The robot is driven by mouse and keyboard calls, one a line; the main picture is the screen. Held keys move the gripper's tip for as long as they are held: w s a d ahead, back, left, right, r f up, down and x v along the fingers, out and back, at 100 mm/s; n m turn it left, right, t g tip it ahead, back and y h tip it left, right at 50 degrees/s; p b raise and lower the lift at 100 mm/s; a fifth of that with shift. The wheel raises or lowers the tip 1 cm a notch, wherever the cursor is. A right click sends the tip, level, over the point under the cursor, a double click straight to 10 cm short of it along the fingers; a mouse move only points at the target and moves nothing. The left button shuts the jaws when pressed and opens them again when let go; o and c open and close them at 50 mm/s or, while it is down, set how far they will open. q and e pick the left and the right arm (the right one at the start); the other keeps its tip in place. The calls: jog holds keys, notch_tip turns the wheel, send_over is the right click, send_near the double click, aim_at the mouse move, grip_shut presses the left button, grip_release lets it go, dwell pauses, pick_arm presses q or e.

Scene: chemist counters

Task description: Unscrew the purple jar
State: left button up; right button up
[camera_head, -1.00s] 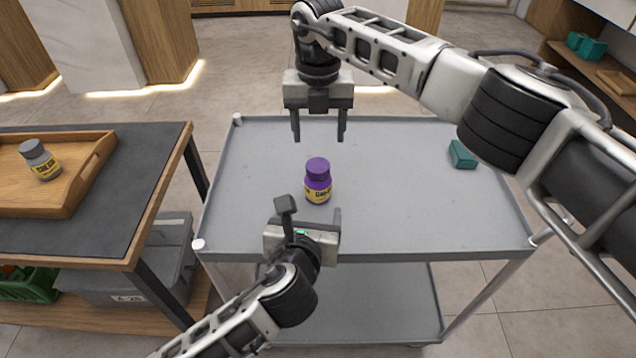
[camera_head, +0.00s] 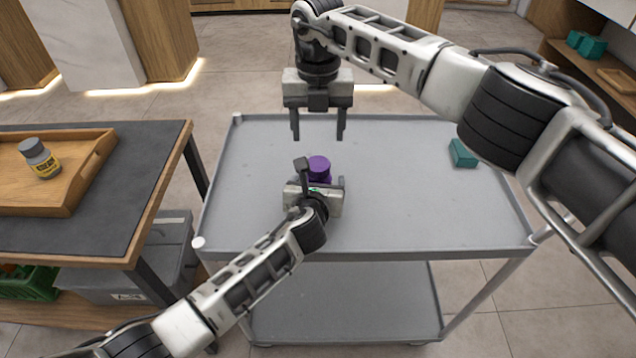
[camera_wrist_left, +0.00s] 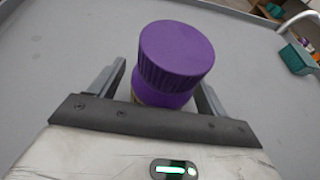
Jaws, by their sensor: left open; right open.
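The purple jar (camera_head: 319,166) stands upright on the grey cart, its ribbed purple lid on top; its lower part is hidden behind my left gripper in the head view. In the left wrist view the jar (camera_wrist_left: 174,62) is between the two open fingers, with room visible beside it. My left gripper (camera_head: 322,178) is open, reaching around the jar from the near side. My right gripper (camera_head: 319,136) is open and empty, pointing down above the cart, beyond the jar.
The grey cart top (camera_head: 420,215) is mostly clear. A teal box (camera_head: 462,153) lies at its right. At left, a counter (camera_head: 125,205) bears a wooden tray (camera_head: 75,190) with a grey-capped jar (camera_head: 40,158).

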aim_at(318, 163)
pick_arm(q)
grip_shut()
pick_arm(e)
jog(key=m, duration=0.8)
jog(key=shift+m, duration=0.4)
jog(key=shift+f, duration=4)
